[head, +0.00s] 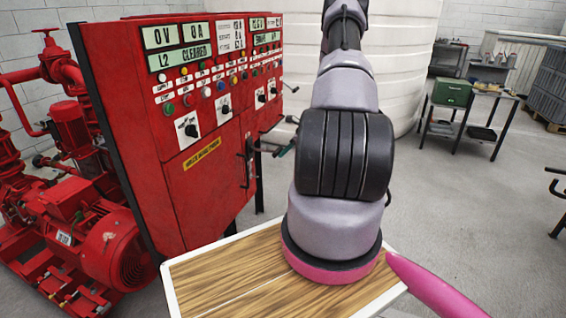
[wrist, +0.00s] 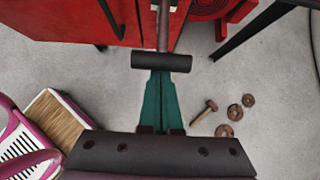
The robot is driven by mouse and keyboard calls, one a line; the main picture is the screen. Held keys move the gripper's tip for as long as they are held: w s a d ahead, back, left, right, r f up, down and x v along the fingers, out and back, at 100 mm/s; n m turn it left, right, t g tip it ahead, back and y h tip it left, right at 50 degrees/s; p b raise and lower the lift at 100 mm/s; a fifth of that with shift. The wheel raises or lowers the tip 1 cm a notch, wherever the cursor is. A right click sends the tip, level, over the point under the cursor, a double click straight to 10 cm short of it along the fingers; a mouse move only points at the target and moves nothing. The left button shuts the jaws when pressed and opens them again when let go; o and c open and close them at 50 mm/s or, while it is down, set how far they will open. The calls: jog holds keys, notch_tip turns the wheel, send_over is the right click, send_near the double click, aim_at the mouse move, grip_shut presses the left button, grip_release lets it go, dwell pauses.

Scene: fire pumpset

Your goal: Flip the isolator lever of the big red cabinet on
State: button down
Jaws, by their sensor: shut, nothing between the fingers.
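The big red cabinet (head: 135,130) stands at the left in the head view, with its labelled panel of lamps and knobs facing right. In the wrist view its red front (wrist: 60,20) fills the upper left. A lever with a rod and a dark cylindrical grip (wrist: 161,62) projects from the cabinet toward me. My gripper (wrist: 160,76) has teal fingers, shut and empty, with the tips right at the grip. I cannot tell whether they touch it. In the head view my gripper (head: 287,149) is mostly hidden behind my arm, beside the cabinet front.
A black door handle (head: 248,162) is on the cabinet front. A red pump set (head: 80,225) stands at the left. A wood-topped surface (head: 225,280) lies below my arm.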

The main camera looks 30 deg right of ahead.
jog(key=r, duration=0.1)
jog(key=r+g+h, duration=0.1)
jog(key=w+r+g, duration=0.1)
jog(key=r, duration=0.1)
jog(key=shift+a+h, duration=0.4)
jog(key=shift+r+g, duration=0.25)
jog(key=shift+g, duration=0.05)
jog(key=shift+w+a+r, duration=0.25)
jog(key=shift+w+r, duration=0.05)
jog(key=shift+r, duration=0.4)
jog(key=shift+w+a+r, duration=0.2)
jog(key=shift+w+r, duration=0.1)
jog(key=shift+r, duration=0.4)
